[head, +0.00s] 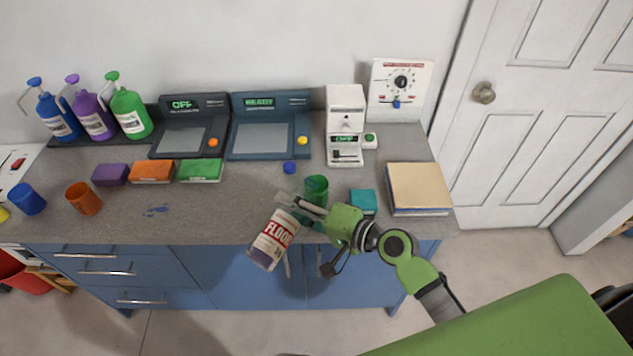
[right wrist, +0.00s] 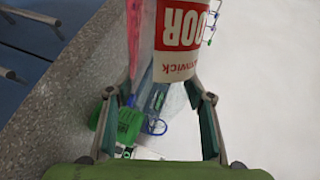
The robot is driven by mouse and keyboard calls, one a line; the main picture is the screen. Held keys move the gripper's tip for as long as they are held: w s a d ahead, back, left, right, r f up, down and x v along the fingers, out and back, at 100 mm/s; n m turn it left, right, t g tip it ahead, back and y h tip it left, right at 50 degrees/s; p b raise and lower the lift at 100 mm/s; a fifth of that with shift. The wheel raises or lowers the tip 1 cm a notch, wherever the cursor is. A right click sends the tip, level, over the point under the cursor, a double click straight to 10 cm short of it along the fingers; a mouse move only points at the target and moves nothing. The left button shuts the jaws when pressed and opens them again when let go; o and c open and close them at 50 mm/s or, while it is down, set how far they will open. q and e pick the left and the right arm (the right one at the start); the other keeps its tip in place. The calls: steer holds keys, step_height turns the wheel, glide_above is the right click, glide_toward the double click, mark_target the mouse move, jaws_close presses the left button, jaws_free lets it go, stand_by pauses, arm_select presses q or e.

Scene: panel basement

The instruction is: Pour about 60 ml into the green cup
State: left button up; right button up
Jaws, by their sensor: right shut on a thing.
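The green cup (head: 317,186) stands on the grey counter in the head view, its lower part partly hidden behind my right gripper. My right gripper (head: 300,207) is shut on a clear bottle (head: 273,241) with a red and white "FLOOR" label and purple liquid low in it. The bottle is tilted, its bottom toward the lower left, out past the counter's front edge. No stream shows. The right wrist view shows the bottle's label (right wrist: 181,38) upside down beyond the fingers (right wrist: 168,125). My left gripper is not in view.
A teal block (head: 363,202) and a stack of boards (head: 418,188) lie right of the cup. A small blue thing (head: 290,168) lies behind it. Orange (head: 84,199) and blue cups (head: 28,199) stand left, near blue marks (head: 156,210). Pump bottles and devices line the back.

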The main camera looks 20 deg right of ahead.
steer(key=shift+r+m+p, duration=0.3)
steer(key=shift+r+p, duration=0.15)
steer(key=shift+r, duration=0.1)
steer(key=shift+w+d+r+m+g+y+p, duration=0.15)
steer(key=shift+r+m+g+y+p, duration=0.2)
steer(key=shift+r+m+p, duration=0.65)
stand_by(0.8)
steer(key=shift+s+a+f, duration=0.1)
steer(key=shift+s+a, duration=0.3)
steer(key=shift+a, duration=0.05)
stand_by(0.5)
steer(key=shift+r+p, duration=0.2)
steer(key=shift+p, duration=0.25)
stand_by(1.3)
step_height(320, 180, down, 4)
steer(key=n+b, duration=0.2)
steer(key=b, duration=0.3)
steer(key=shift+s+a+r, duration=0.15)
steer(key=shift+r+n+t+h, duration=0.3)
steer(key=shift+n+t+h, duration=0.15)
steer(key=shift+n, duration=0.05)
steer(key=shift+s+a+n, duration=0.1)
steer(key=shift+a+n, duration=0.05)
steer(key=shift+n, duration=0.25)
steer(key=shift+r+t, duration=0.2)
steer(key=shift+t, duration=0.1)
stand_by(0.4)
